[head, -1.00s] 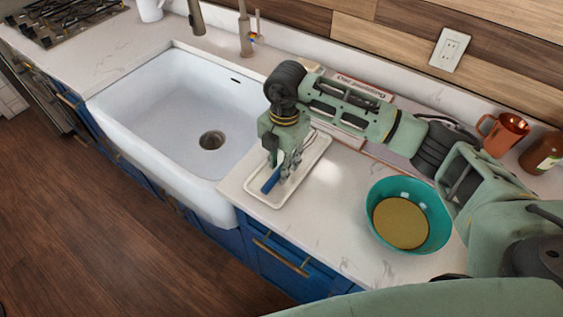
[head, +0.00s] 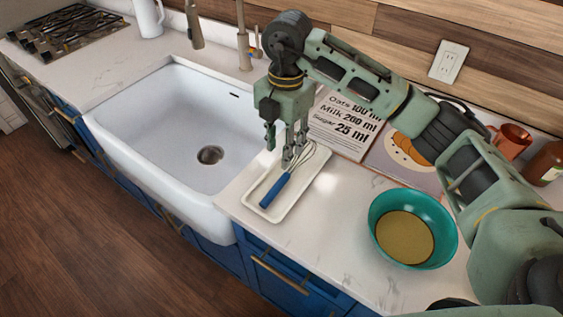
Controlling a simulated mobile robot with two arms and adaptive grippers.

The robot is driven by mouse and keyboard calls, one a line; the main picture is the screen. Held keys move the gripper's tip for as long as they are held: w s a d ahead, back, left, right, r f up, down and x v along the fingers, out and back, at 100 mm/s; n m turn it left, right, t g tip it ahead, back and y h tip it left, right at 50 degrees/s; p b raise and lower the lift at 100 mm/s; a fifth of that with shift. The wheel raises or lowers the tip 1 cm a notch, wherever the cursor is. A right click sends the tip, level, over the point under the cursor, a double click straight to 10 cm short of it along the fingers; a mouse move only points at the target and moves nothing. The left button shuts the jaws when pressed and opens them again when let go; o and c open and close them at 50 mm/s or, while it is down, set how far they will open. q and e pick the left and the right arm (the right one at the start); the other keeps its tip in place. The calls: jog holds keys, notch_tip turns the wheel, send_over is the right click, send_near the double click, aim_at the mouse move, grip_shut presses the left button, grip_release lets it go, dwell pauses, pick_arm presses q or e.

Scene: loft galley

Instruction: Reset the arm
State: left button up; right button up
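My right gripper (head: 285,148) hangs fingers down above the white tray (head: 254,203) on the counter. Its fingers are spread apart and nothing shows between them. A whisk with a blue handle (head: 275,190) and wire loops lies in the tray, the handle toward the front. The fingertips overlap the whisk's wire end in the picture, but the gripper appears raised clear of it. My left gripper is not in view.
A teal bowl (head: 447,236) with yellowish contents stands on the counter at right. A recipe board (head: 345,128), copper mug (head: 511,140) and brown jar (head: 544,164) are near the wall. The white sink (head: 165,120) lies left of the tray, with a white pitcher (head: 147,17) behind.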

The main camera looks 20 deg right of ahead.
jog(key=shift+r, duration=0.65)
